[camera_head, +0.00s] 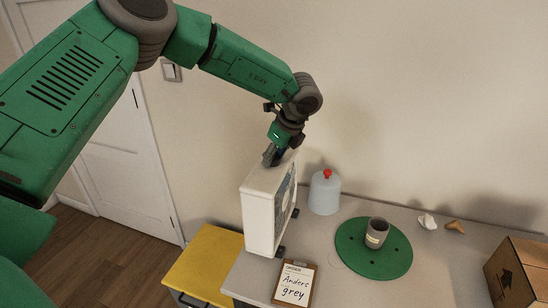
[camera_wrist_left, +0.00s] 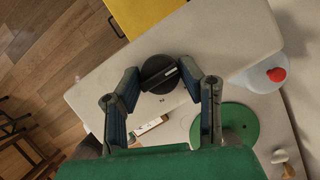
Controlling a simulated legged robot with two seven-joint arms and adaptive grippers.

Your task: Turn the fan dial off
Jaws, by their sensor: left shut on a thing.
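The fan is a white upright box (camera_head: 259,215) with a dark grille on its right side, standing on the grey table. Its top face also shows in the left wrist view (camera_wrist_left: 232,40). The fan dial (camera_wrist_left: 158,73) is a round black knob with a raised bar and a pale mark, on that top face. My left gripper (camera_head: 272,157) points down onto the top of the fan. In the left wrist view, its two fingers (camera_wrist_left: 163,83) are on either side of the dial, shut on it. In the head view the gripper hides the dial. My right gripper is not in view.
On the table (camera_head: 330,285) are a clear jug with a red cap (camera_head: 325,194), a green disc (camera_head: 352,257) bearing a dark cup (camera_head: 377,233), a clipboard (camera_head: 295,284), small pale and brown pieces, and a cardboard box (camera_head: 520,272). A yellow-topped unit (camera_head: 212,262) stands left of the table.

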